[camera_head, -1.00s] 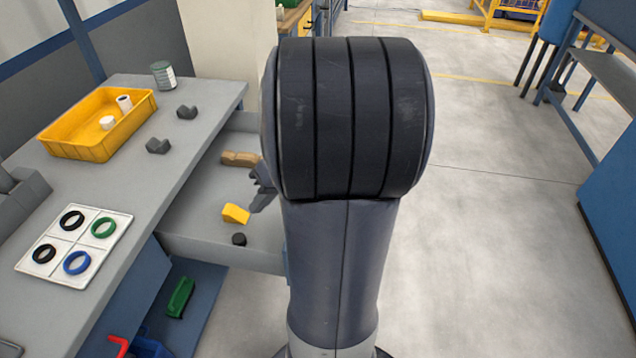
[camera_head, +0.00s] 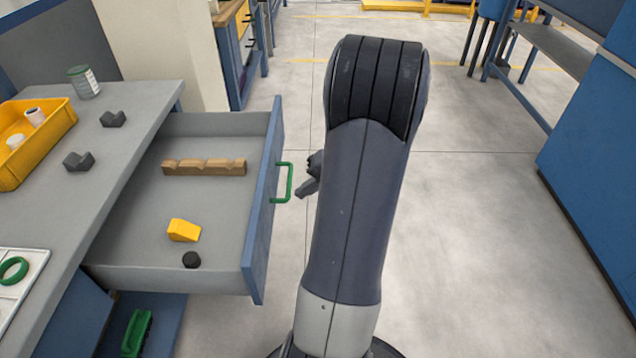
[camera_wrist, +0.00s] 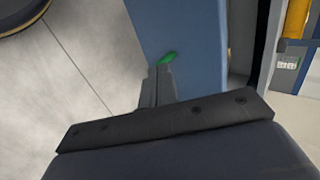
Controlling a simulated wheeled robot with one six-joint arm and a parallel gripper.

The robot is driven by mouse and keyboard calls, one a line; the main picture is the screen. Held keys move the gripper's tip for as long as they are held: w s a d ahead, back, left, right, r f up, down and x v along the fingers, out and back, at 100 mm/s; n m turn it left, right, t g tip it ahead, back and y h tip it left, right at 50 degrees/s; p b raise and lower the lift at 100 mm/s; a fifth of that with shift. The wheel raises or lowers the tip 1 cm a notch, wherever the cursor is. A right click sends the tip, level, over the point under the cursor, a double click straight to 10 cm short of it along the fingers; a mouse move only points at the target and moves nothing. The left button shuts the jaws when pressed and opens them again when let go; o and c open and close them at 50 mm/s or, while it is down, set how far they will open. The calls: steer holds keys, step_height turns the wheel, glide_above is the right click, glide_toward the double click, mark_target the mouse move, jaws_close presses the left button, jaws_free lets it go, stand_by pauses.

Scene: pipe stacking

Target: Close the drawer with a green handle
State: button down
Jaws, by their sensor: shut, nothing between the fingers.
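The drawer (camera_head: 262,215) with the green handle (camera_head: 284,182) is pulled out from the grey workbench. A wooden notched block (camera_head: 204,167), a yellow wedge (camera_head: 184,230) and a small black round piece (camera_head: 191,260) lie inside it. My gripper (camera_head: 301,192) is just right of the handle in the head view, partly hidden by my arm. In the wrist view my gripper (camera_wrist: 163,68) is shut and empty, its tips close to the green handle (camera_wrist: 168,57) in front of the blue drawer front (camera_wrist: 190,40). I cannot tell whether they touch.
The workbench (camera_head: 120,150) carries a yellow bin (camera_head: 50,140), dark V-blocks (camera_head: 79,161), a can (camera_head: 84,82) and a white tray with rings (camera_head: 20,290). A green object (camera_head: 137,333) lies on a lower shelf. Open floor lies to the right, before a blue cabinet (camera_head: 590,190).

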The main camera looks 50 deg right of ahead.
mark_target(269, 203)
steer(key=w+a+f, duration=0.1)
steer(key=w, duration=0.1)
steer(key=w+a+f, duration=0.1)
steer(key=w+a, duration=0.1)
steer(key=shift+a+f, duration=0.1)
steer(key=shift+a, duration=0.15)
steer(key=shift+w+a, duration=0.35)
steer(key=shift+w, duration=0.05)
steer(key=w+a+b, duration=0.3)
steer(key=w+a, duration=2)
steer(key=w, duration=0.4)
steer(key=shift+w+a, duration=0.15)
steer(key=shift+r, duration=0.2)
